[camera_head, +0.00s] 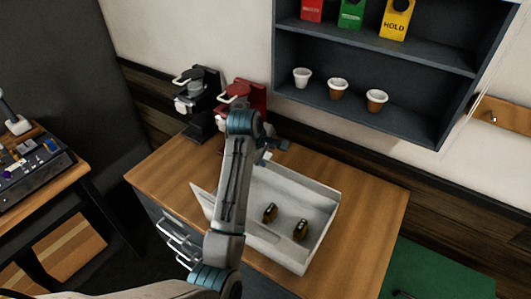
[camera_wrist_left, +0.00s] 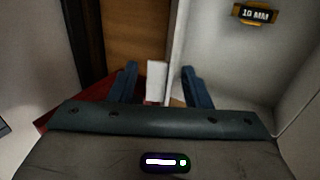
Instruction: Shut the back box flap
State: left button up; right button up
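The white open box (camera_head: 318,243) stands on the wooden cabinet top, with two dark brown pieces (camera_head: 270,212) inside. A pale flap (camera_head: 203,200) stands out at its left side. I cannot clearly make out the back flap behind my arm. My left gripper (camera_head: 272,148) is at the box's back left corner, partly hidden by its own arm. In the left wrist view its two fingers (camera_wrist_left: 160,86) are apart, with a small white panel (camera_wrist_left: 157,80) showing between them; contact cannot be told. The box's wall (camera_wrist_left: 176,45) runs beside it. My right gripper is not in view.
A red brewer (camera_head: 248,95) and a black brewer (camera_head: 200,95) stand behind the box, close to my left arm. A dark wall shelf (camera_head: 370,125) with cups hangs above. The cabinet top (camera_head: 375,215) is clear right of the box.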

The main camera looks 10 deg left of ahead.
pick_arm(q)
jog(key=shift+r, duration=0.1)
jog(key=shift+s+r+b, duration=0.15)
jog(key=shift+r+b, duration=0.15)
jog(key=shift+r, duration=0.05)
jog(key=v, duration=1)
jog(key=shift+b, duration=0.3)
jog(key=shift+a, duration=0.1)
